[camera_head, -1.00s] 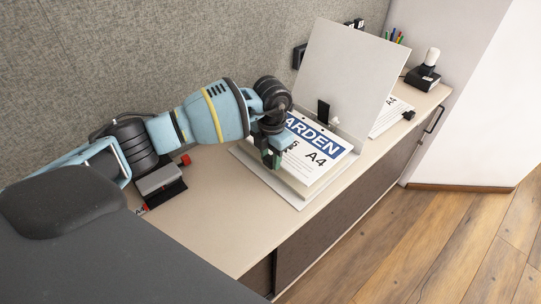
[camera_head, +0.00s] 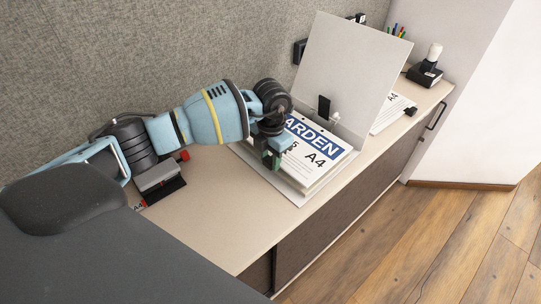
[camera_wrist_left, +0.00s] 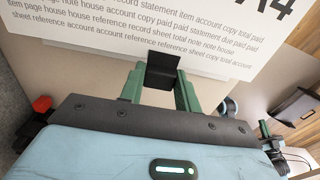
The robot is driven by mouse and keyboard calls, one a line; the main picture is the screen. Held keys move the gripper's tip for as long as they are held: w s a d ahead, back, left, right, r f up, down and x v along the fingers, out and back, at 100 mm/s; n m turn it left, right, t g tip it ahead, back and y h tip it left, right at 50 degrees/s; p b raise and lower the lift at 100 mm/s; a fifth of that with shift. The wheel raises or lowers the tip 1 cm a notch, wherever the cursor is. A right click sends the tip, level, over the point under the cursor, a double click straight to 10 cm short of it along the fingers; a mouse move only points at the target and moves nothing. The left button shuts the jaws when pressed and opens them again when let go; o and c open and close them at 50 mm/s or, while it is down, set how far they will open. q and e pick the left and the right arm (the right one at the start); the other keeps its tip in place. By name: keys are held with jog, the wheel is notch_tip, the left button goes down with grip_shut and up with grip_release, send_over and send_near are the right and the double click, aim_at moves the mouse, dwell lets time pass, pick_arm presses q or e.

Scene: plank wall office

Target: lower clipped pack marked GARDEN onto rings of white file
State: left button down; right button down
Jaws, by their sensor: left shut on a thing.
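The pack marked GARDEN (camera_head: 322,147), white with a blue band and "A4", lies over the base of the open white file (camera_head: 366,64), whose cover stands up behind. My left gripper (camera_head: 272,157) is at the pack's near left edge. In the left wrist view its green fingers (camera_wrist_left: 160,88) are shut on a black clip (camera_wrist_left: 161,70) at the edge of the printed pack (camera_wrist_left: 150,38). A black clip (camera_head: 324,107) shows at the pack's far edge by the cover. The rings are mostly hidden, so I cannot tell whether the pack is on them.
Another A4 stack (camera_head: 392,112) with a black clip lies right of the file. A black device with a white knob (camera_head: 425,74) stands beyond. A black and grey object (camera_head: 160,181) is below my left arm. The cabinet top (camera_head: 215,220) is bare in front.

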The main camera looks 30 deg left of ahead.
pick_arm(q)
jog(key=shift+f+b, duration=0.5)
jog(key=shift+f, duration=0.75)
pick_arm(e)
jog(key=shift+s+f, duration=0.45)
jog(key=shift+f, duration=0.15)
pick_arm(q)
jog(key=c, duration=0.9)
grip_release()
jog(key=shift+r, duration=4)
pick_arm(e)
jog(key=shift+w+r, duration=0.25)
jog(key=shift+w, duration=0.05)
